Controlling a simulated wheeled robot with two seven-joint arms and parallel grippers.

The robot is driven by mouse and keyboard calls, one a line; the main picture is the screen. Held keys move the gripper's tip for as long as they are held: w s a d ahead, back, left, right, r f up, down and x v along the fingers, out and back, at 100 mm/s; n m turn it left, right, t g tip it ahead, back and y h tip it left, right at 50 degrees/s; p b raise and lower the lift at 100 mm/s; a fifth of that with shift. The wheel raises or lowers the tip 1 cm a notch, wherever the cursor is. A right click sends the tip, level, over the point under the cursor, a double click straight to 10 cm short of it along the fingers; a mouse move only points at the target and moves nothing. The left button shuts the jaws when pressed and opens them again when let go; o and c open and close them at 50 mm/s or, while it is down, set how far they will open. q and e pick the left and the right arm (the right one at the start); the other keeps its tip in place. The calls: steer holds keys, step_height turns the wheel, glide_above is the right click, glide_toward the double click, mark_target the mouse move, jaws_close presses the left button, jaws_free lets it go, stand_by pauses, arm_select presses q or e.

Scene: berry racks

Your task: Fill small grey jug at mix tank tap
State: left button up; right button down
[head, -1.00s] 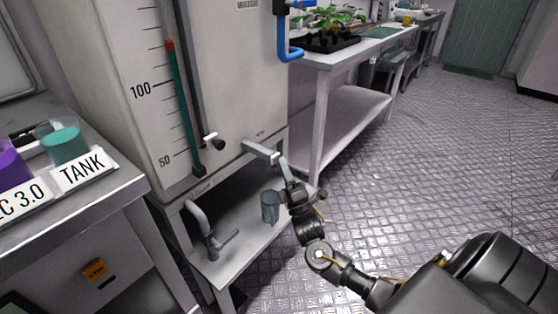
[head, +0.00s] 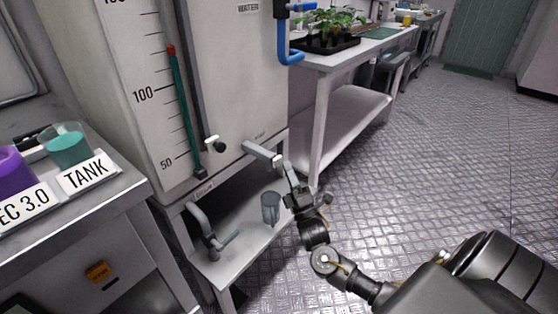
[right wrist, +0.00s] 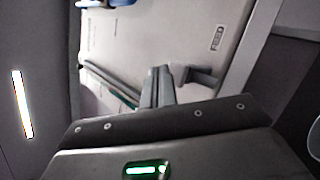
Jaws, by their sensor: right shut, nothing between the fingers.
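The small grey jug (head: 270,208) stands upright on the low shelf (head: 240,246) in the head view. It is below the short grey tap (head: 262,154) on the tank's lower front; I cannot tell its liquid level. My right gripper (head: 287,168) is shut and empty, its fingers close to the outer end of that tap. I cannot tell if they touch. In the right wrist view, the shut fingers (right wrist: 157,84) are beside a dark grey bar (right wrist: 196,74) below a FEED label. My left gripper is out of view.
A curved grey spout (head: 204,228) stands at the shelf's left. The tank (head: 235,80) carries a level scale and a blue water pipe (head: 284,48). A bench with beakers (head: 68,147) is at left; a plant bench (head: 350,62) is behind. The floor at right is clear.

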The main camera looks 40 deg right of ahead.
steer(key=shift+s, duration=0.1)
steer(key=s, duration=0.1)
steer(key=s+d+p, duration=0.1)
steer(key=s, duration=0.1)
steer(key=s+p, duration=0.1)
steer(key=shift+s+d, duration=0.25)
steer(key=shift+s, duration=0.05)
stand_by(0.7)
